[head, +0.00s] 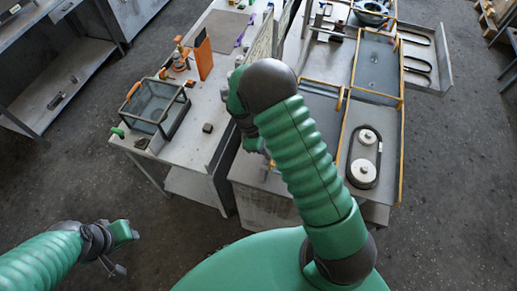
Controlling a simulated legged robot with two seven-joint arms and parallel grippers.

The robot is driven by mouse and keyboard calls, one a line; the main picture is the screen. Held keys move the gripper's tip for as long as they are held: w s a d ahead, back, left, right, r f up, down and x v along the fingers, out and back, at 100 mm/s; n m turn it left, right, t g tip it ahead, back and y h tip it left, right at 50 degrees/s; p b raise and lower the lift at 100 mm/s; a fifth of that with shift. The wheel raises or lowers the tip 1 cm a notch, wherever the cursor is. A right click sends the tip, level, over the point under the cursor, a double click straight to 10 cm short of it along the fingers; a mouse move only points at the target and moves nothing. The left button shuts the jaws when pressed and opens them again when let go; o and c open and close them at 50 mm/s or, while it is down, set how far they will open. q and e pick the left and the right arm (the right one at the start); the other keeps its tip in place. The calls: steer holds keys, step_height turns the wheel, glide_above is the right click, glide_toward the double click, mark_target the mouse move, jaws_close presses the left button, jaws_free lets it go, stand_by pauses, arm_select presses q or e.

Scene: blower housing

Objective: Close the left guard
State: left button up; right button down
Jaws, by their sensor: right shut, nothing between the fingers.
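The blower housing (395,150) stands at the right, with yellow-edged openings and panels. An upright pale perforated panel (263,45) stands at its left edge, which looks like the left guard, raised. My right arm hides its near end and part of the housing. My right gripper (256,146) is low at the housing's near left corner, shut and empty, partly hidden by my arm. I cannot tell whether it touches anything. My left gripper (120,252) is open and empty above the floor at the lower left, far from the housing.
A black belt around two white pulleys (363,168) lies in the housing's near right bay. A side tray (441,65) holds dark belts. The bench (215,100) at left carries a glass-sided bin (155,104) and an orange plate (203,58). Floor at the lower left is clear.

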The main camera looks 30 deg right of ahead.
steer(key=s+d, duration=0.4)
steer(key=s, duration=0.1)
steer(key=s+d, duration=0.5)
steer(key=s, duration=0.1)
steer(key=s+d+p, duration=0.1)
steer(key=s+d, duration=0.4)
steer(key=shift+s, duration=0.15)
steer(key=shift+s+d, duration=0.2)
steer(key=shift+s, duration=0.15)
steer(key=shift+r, duration=0.1)
